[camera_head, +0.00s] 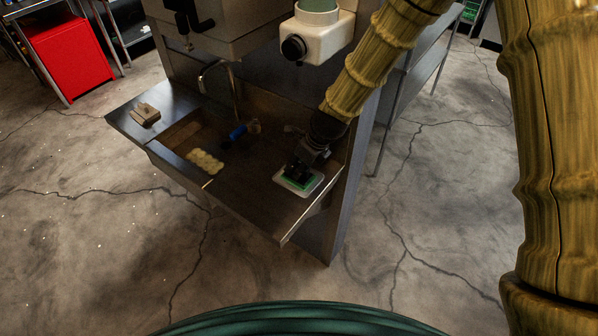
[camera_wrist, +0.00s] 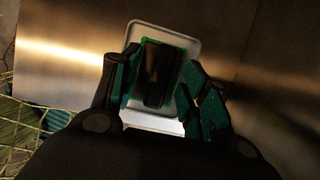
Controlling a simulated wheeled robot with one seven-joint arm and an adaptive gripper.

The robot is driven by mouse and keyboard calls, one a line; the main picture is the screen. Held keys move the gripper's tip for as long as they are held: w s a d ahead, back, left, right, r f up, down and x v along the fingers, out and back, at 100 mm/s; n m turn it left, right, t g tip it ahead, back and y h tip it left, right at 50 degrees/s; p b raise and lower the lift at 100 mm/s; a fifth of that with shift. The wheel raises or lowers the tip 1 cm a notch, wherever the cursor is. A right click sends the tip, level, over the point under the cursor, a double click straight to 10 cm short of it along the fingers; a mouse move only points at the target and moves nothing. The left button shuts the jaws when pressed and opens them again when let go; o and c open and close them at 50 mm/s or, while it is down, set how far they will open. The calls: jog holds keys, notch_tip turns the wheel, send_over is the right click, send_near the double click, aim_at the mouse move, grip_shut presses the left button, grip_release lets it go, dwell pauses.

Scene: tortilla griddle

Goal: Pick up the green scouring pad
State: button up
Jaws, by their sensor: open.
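The green scouring pad (camera_head: 301,185) lies in a shallow white tray (camera_head: 315,187) on the right part of the metal counter. In the wrist view, a dark block (camera_wrist: 157,68) covers most of the pad, with green showing along its edges. My gripper (camera_head: 300,168) is directly over the tray. In the wrist view, my open gripper (camera_wrist: 160,78) has one finger on each side of the dark block and pad. I cannot tell whether the fingers touch the pad. The tray rim (camera_wrist: 193,45) shows beyond the fingers.
A yellowish bumpy item (camera_head: 205,161) lies on the counter to the left. A blue cylinder (camera_head: 237,132) and a small tan item (camera_head: 254,126) are behind it. A beige block (camera_head: 147,115) sits at the far left corner. The counter front edge (camera_head: 283,240) is near the tray.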

jog(key=shift+w+a+f, duration=0.15)
jog(key=shift+a+f, duration=0.05)
jog(key=shift+f, duration=0.35)
grip_shut()
